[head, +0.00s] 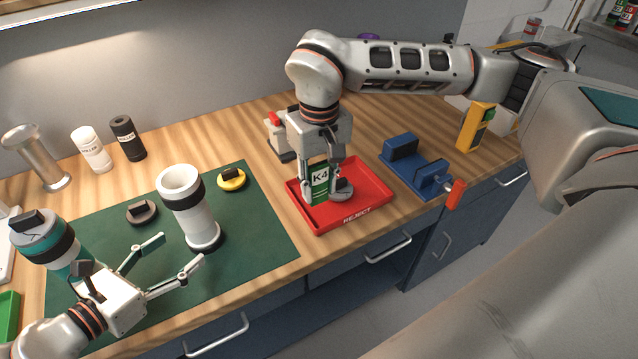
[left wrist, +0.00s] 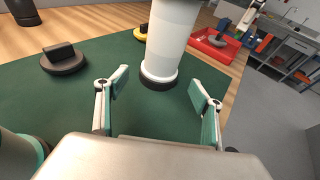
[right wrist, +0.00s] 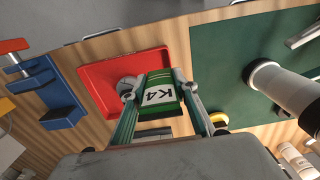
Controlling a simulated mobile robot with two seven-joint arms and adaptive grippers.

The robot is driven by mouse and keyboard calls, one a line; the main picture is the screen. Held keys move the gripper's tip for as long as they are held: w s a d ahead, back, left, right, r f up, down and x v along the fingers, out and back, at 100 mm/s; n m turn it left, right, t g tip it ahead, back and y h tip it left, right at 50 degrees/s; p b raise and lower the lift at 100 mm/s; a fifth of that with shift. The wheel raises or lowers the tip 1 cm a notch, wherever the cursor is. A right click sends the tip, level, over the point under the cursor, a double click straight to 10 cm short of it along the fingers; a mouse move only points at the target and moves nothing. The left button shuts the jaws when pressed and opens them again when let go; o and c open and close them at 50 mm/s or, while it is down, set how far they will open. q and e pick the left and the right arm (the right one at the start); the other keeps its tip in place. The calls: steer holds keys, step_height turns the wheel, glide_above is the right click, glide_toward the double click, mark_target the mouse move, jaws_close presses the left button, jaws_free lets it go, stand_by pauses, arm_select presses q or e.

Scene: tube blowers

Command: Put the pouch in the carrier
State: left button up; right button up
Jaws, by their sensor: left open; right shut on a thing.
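The pouch (head: 320,183) is a green packet with a white K4 label. My right gripper (head: 322,190) is shut on it, over the red REJECT tray; the pouch also shows between the fingers in the right wrist view (right wrist: 160,98). The carrier (head: 188,212), a white cylinder with dark bands and an open top, stands upright on the green mat; it also shows in the left wrist view (left wrist: 168,40) and at the right of the right wrist view (right wrist: 282,88). My left gripper (head: 178,250) is open in front of the carrier, its fingers apart and not around it.
The red tray (head: 300,205) holds a grey disc (head: 343,190). A dark-handled disc (head: 142,212) and a yellow disc (head: 232,179) lie on the green mat (head: 262,235). A teal cylinder (head: 50,243) stands at left. A blue fixture (head: 408,172) is right of the tray.

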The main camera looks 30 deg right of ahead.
mark_target(191, 241)
arm_select(q)
steer(key=shift+x, duration=3.5)
arm_select(e)
steer(key=shift+f, duration=0.15)
arm_select(q)
steer(key=c, duration=1.1)
steer(key=shift+c, duration=0.2)
arm_select(e)
steer(key=w+a+r+m, duration=0.3)
steer(key=a+r, duration=0.5)
steer(key=a, duration=0.4)
steer(key=w+a+r+m, duration=0.3)
steer(key=w+a+r, duration=0.2)
steer(key=a+r, duration=0.3)
steer(key=a, duration=0.4)
steer(key=shift+w+a+r, duration=0.15)
steer(key=shift+w+a, duration=0.1)
